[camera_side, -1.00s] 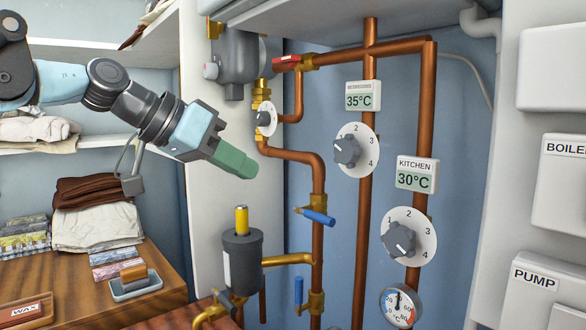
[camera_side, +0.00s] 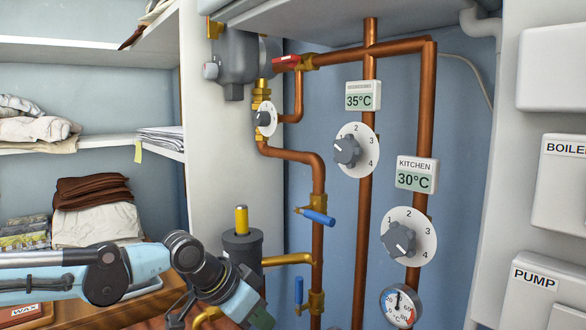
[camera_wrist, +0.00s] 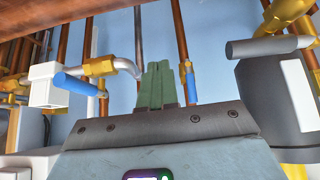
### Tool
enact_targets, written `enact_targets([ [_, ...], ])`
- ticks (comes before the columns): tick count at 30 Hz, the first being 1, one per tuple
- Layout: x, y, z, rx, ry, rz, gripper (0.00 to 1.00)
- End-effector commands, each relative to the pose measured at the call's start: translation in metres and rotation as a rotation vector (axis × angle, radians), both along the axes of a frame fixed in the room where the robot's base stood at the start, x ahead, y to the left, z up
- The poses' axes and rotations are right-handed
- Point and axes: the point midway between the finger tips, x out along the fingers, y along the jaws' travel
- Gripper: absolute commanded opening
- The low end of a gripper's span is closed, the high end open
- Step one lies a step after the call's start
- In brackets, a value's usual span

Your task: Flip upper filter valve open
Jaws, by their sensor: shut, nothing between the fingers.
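The upper filter valve, with a blue lever (camera_side: 318,216) on a brass body, sits on the vertical copper pipe in the side view. Its lever points right and slightly down, across the pipe. A lower blue lever (camera_side: 299,289) stands upright beside the same pipe. The dark grey filter canister (camera_side: 242,247) with a yellow top is left of the pipe. My gripper (camera_side: 262,319) is low at the bottom edge, partly cut off, below the upper valve and apart from it. Its green fingers (camera_wrist: 160,85) are shut and empty in the wrist view.
The wrist view shows a blue lever (camera_wrist: 75,84) at left and another blue lever (camera_wrist: 190,82) close right of my fingers; I cannot tell which valves these are. A grey canister (camera_wrist: 270,100) stands at right. A temperature gauge (camera_side: 401,306) is at lower right.

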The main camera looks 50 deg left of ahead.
Motion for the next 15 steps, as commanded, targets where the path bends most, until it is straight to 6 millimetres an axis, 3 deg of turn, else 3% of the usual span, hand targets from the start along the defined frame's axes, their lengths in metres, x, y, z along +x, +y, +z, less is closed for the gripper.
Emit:
enact_targets([
  [2, -0.004, 0.0, -0.012, 0.012, 0.011, 0.002, 0.02],
  [10, -0.004, 0.007, -0.022, 0.195, 0.025, -0.056, 0.43],
  [15, 0.004, 0.018, -0.016, 0.484, 0.002, -0.142, 0.43],
])
